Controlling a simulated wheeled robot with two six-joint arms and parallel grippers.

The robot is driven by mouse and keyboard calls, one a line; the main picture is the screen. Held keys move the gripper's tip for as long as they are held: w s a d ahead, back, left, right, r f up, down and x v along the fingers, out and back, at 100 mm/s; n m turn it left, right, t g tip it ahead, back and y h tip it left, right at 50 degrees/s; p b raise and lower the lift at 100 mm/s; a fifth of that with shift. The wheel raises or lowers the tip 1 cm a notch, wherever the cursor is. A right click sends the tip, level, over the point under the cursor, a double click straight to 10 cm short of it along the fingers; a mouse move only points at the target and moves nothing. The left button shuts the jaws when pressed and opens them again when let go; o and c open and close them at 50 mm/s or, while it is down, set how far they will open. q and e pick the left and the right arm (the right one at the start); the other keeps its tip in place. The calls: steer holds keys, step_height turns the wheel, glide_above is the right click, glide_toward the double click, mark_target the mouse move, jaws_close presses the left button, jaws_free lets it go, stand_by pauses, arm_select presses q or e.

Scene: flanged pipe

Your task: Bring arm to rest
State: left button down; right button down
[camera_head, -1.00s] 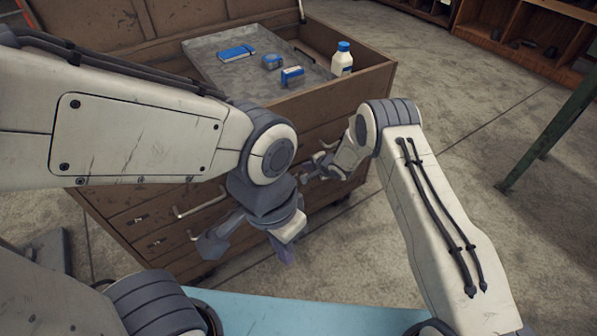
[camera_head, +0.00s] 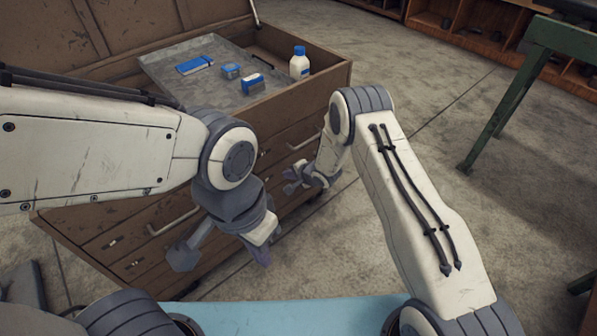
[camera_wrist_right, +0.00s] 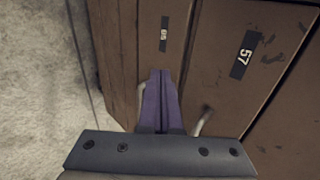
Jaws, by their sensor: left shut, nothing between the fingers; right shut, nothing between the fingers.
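My left gripper (camera_head: 262,256) hangs low in front of the brown drawer chest (camera_head: 150,195), pointing down, shut and empty. My right gripper (camera_head: 291,181) is higher and to the right, near the chest's front corner. In the right wrist view, the right gripper's purple fingers (camera_wrist_right: 161,74) are pressed together with nothing between them. Drawer fronts with labels, one reading 57, lie beyond the fingers. Whether a finger touches the chest I cannot tell.
Drawer handles stick out near both grippers. A green bench leg (camera_head: 500,105) stands at right.

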steer(key=s+d+r+n+g+h+p, duration=0.15)
steer(key=s+r+n, duration=0.25)
steer(key=s+r, duration=0.55)
steer(key=s+r+n+g+h, duration=0.15)
steer(key=s+r+n, duration=0.35)
steer(key=r, duration=0.8)
steer(key=s+d+r+n+g+h, duration=0.15)
steer(key=s+r+n, duration=0.3)
steer(key=s, duration=0.85)
steer(key=s+d+r+n+g, duration=0.25)
steer(key=s+r+n, duration=0.2)
steer(key=s, duration=0.95)
step_height(320, 180, up, 20)
steer(key=p, duration=1.9)
steer(key=shift+s, duration=0.15)
